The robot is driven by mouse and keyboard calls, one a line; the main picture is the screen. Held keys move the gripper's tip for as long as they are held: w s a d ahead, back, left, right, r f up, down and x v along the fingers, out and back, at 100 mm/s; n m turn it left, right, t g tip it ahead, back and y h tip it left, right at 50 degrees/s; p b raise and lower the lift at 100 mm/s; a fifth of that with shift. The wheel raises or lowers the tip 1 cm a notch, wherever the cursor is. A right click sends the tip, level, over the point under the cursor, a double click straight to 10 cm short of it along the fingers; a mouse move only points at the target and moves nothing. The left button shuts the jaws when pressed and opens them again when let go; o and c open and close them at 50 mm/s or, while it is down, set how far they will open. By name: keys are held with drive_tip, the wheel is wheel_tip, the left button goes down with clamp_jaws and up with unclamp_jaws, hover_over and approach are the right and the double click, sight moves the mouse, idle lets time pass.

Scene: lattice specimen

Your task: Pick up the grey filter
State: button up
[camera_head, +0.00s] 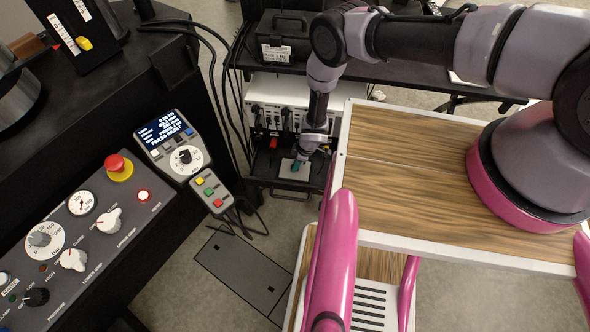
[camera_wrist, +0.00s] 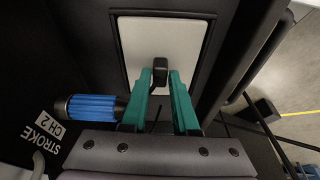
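The grey filter appears to be the light grey panel (camera_wrist: 138,40) with a small black handle (camera_wrist: 160,66) standing on it, set in a black frame. In the head view the same panel (camera_head: 290,170) shows low in the black unit below the back bench. My gripper (camera_wrist: 161,78) has teal fingers, one on each side of the handle, with almost no gap showing. Whether they press on it cannot be told. In the head view my gripper (camera_head: 299,163) points down at the panel, and its fingertips are hard to make out.
A blue-ended cylindrical connector (camera_wrist: 92,107) sits just left of my fingers, by a "STROKE CH 2" label (camera_wrist: 42,131). Cables (camera_head: 222,85) hang left of the unit. A control console (camera_head: 75,235) stands at the left. Open floor (camera_head: 185,285) lies in front.

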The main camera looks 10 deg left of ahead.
clamp_jaws()
drive_tip(key=shift+r, duration=0.15)
drive_tip(key=shift+r, duration=0.5)
drive_tip(key=shift+r, duration=0.15)
